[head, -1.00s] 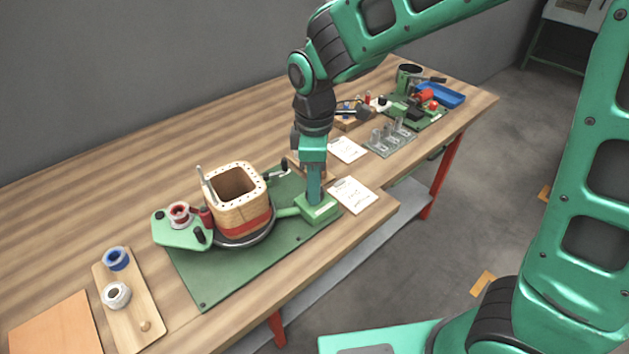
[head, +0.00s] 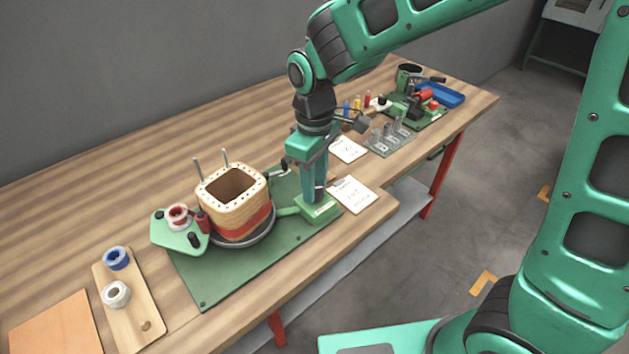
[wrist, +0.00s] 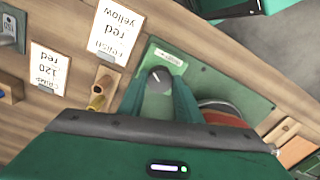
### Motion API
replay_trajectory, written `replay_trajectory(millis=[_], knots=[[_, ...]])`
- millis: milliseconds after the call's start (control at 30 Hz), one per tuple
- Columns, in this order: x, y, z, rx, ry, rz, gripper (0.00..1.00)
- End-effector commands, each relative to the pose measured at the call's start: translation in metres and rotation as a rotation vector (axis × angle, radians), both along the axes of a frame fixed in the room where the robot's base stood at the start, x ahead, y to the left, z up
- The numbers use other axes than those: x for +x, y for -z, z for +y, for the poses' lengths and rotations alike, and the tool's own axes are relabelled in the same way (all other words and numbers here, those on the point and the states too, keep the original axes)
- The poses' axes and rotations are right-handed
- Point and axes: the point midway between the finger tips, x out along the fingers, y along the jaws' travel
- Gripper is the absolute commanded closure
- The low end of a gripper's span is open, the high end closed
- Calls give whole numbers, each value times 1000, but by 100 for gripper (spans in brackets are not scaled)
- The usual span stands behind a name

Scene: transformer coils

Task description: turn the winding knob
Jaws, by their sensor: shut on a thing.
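The winding knob (wrist: 159,77), dark with a light pointer mark, sits on the green drive box (head: 320,208) and shows between my fingers in the wrist view. My gripper (head: 313,194) points straight down over this box and is shut on the knob; its fingers hide the knob in the head view. The square wooden coil former (head: 232,217) with a red winding band stands upright on a dark round turntable (head: 247,241), left of the box. Two thin metal rods rise behind its top rim. The drive box shows in the wrist view with a white label.
The green plate (head: 215,288) carries the winder. A green bracket (head: 177,235) with a red spool is at its left. White note cards (head: 353,195) lie right of the box, glass pieces (head: 388,136) farther back. A wooden board (head: 128,300) holds two spools.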

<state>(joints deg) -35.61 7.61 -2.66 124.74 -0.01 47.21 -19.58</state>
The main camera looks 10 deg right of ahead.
Motion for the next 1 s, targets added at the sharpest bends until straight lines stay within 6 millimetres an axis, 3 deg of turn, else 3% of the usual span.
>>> replay_trajectory(millis=[500, 1000], knots=[[5, -2, -1, 5, 432, -12, 91], [5, -2, -1, 4, 580, -11, 91]])
